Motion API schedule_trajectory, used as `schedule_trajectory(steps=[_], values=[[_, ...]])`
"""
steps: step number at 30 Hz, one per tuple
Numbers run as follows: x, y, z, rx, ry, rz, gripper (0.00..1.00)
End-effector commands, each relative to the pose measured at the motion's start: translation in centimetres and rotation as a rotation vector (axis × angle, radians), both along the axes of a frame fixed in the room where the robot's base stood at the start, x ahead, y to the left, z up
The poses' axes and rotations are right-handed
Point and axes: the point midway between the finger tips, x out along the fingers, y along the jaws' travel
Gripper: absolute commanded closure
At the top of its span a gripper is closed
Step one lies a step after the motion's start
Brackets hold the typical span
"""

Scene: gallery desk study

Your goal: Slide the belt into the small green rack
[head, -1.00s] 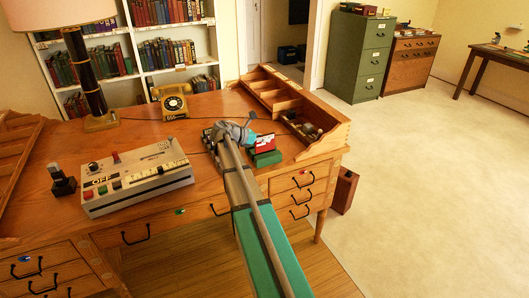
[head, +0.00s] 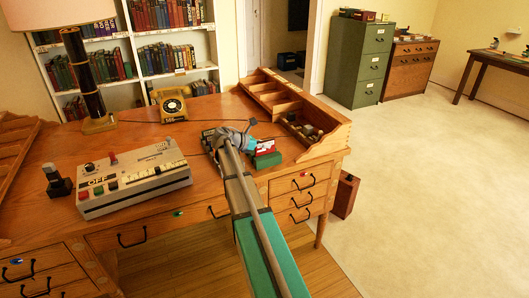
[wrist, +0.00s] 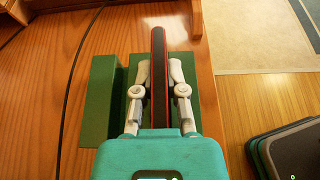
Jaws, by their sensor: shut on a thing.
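The belt shows in the wrist view as a thin, dark, upright piece with red edges (wrist: 158,50), seen edge-on. In the head view its red and white face (head: 265,147) stands at the small green rack (head: 267,161). My gripper (wrist: 160,74) is shut on the belt, one pale finger on each side. It also shows in the head view (head: 250,141), over the rack's left side.
The rack stands near the desk's front right edge, beside a wooden tray with compartments (head: 290,112). A black cord (wrist: 80,60) runs left of the rack.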

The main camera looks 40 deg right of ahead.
Motion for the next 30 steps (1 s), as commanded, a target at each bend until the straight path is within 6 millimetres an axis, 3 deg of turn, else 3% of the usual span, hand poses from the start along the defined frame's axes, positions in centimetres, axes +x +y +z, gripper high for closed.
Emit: schedule_trajectory(steps=[4, 21, 22, 27, 30], values=[[0.01, 0.02, -1.25, 0.000, 0.000, 0.000, 1.00], [0.02, 0.04, -1.70, 0.000, 0.000, 0.001, 1.00], [0.02, 0.04, -1.69, 0.000, 0.000, 0.001, 0.82], [0.02, 0.04, -1.59, 0.000, 0.000, 0.001, 0.51], [0.01, 0.04, -1.59, 0.000, 0.000, 0.001, 0.50]])
